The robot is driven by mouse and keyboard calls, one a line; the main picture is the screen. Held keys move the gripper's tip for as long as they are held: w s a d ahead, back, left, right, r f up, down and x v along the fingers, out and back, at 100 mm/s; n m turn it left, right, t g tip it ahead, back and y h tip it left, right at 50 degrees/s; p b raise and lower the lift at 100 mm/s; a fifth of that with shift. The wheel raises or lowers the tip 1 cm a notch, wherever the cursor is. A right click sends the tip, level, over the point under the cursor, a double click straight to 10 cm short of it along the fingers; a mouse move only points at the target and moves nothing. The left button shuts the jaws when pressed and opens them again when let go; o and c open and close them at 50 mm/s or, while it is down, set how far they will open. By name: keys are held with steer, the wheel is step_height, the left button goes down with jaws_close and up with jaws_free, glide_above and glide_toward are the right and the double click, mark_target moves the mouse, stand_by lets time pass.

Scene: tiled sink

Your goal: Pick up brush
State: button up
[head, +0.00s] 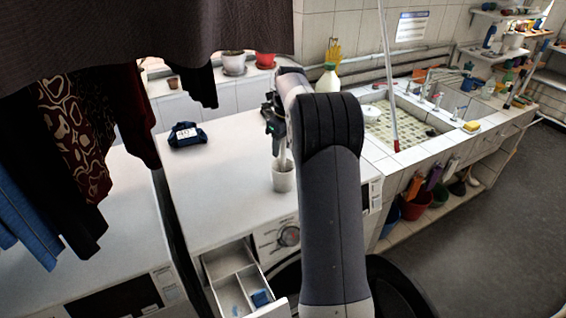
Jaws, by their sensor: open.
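A white cup-shaped holder (283,179) stands on the white washing machine top. A pale upright handle (283,155) rises out of it; this looks like the brush, and its lower end is hidden in the holder. My gripper (272,118) is open at the upper part of this handle, above the holder. My arm hides part of the gripper, and I cannot tell whether the handle is between the fingers or touching them.
A dark blue bundle (187,136) lies on the machine top to the left. A detergent drawer (238,275) is pulled out in front. Dark clothes (70,130) hang at the left. The tiled sink (410,128) is at the right, with a long pole (388,80) leaning in it.

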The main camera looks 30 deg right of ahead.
steer(key=shift+f, duration=0.15)
jaws_close()
stand_by(0.4)
